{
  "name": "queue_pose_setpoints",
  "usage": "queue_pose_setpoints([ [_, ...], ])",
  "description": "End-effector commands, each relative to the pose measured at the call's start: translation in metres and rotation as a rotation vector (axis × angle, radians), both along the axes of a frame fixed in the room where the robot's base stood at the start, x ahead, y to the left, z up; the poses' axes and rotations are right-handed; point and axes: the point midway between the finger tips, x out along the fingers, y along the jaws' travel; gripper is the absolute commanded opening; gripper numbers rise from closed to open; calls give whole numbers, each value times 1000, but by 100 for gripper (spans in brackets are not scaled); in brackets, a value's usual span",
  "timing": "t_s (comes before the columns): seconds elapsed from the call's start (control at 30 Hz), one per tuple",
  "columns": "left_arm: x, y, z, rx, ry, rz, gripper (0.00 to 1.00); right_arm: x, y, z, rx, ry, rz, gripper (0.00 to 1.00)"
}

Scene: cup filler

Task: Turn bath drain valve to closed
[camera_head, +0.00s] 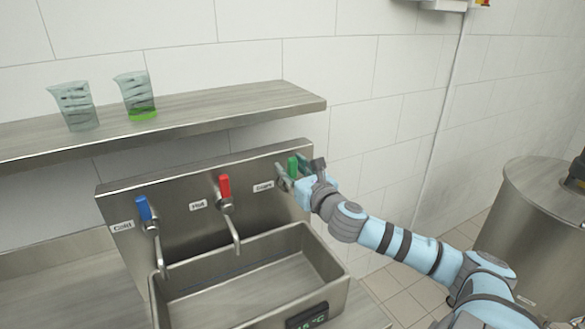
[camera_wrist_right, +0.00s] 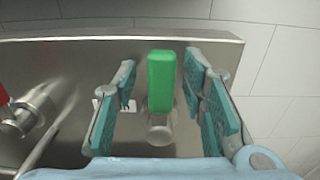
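The drain valve's green handle (camera_head: 292,167) points up at the right end of the metal back panel, beside the label "Drain" (camera_head: 263,187). My right gripper (camera_head: 292,178) is at this handle. In the right wrist view the green handle (camera_wrist_right: 161,82) stands upright between the open fingers of the right gripper (camera_wrist_right: 160,95), with a gap on both sides. The silver valve stem (camera_wrist_right: 159,128) shows below the handle. The left gripper is not in view.
A blue handle (camera_head: 143,208) marked "Cold" and a red handle (camera_head: 225,186) marked "Hot" sit left on the panel, above the metal basin (camera_head: 335,285). Two beakers stand on the shelf (camera_head: 220,103) above. A large metal drum (camera_head: 530,225) stands at right.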

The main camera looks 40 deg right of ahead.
Motion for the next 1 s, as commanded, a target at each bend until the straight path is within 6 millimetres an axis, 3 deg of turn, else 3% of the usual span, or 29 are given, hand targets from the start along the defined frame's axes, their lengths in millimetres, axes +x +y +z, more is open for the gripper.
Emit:
queue_pose_setpoints([
  [0.17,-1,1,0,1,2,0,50,0,0,20,-4,-2,1,38],
  [0.4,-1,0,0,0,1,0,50,0,0,81,-3,-3,0,38],
  [0.5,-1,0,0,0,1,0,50,0,0,95,0,-3,-1,38],
  [1.0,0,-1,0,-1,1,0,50,0,0,100,0,0,0,38],
])
